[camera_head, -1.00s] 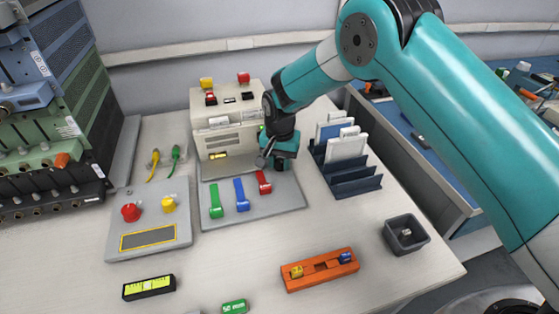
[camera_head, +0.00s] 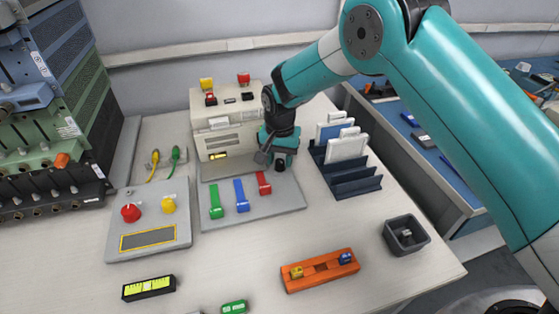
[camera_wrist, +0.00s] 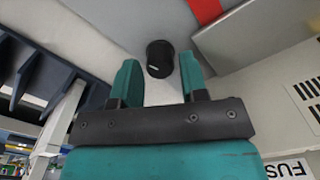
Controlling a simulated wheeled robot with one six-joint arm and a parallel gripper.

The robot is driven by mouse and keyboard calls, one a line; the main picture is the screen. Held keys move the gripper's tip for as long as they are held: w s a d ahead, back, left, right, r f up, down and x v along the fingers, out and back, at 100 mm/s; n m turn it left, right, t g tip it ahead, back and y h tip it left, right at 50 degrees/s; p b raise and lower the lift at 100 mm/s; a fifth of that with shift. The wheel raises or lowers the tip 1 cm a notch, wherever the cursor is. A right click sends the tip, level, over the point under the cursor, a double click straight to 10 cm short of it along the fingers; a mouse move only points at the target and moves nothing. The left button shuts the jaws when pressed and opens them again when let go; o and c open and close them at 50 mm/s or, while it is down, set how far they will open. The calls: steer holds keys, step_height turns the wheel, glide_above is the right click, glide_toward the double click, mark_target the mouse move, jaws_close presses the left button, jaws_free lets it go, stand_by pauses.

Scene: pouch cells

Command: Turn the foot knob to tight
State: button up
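The foot knob, a small black cylinder (camera_wrist: 160,58) with a short pale mark on its top, shows in the wrist view. It also shows in the head view (camera_head: 281,166), just below the gripper at the right side of the grey base plate. My gripper (camera_wrist: 158,66) is open, with its two teal fingers apart on either side of the line to the knob. The knob lies between and partly beyond the fingertips, with visible gaps. I see no contact. In the head view my gripper (camera_head: 280,158) hangs over the plate, its fingertips hard to make out.
The beige machine (camera_head: 228,122) stands close behind and left of the gripper. Red (camera_head: 264,183), blue (camera_head: 242,195) and green (camera_head: 216,199) levers are on the plate. A dark blue rack (camera_head: 355,186) with pale plates stands close right.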

mark_target(280, 161)
step_height(280, 161, up, 16)
steer(key=shift+b, duration=0.3)
steer(key=shift+r, duration=0.1)
steer(key=s+d+r+n+y+p, duration=0.25)
steer(key=s+d+r+n, duration=0.35)
steer(key=s+r, duration=0.6)
steer(key=s+d+n+y+p, duration=0.1)
steer(key=s+d+n, duration=0.1)
steer(key=s, duration=0.8)
steer(key=s+d+r+n+p, duration=0.1)
steer(key=s+d+n, duration=0.1)
steer(key=s, duration=0.8)
steer(key=shift+s+r+n+y, duration=0.2)
steer(key=shift+s+n+y, duration=0.05)
steer(key=shift+n+y, duration=0.1)
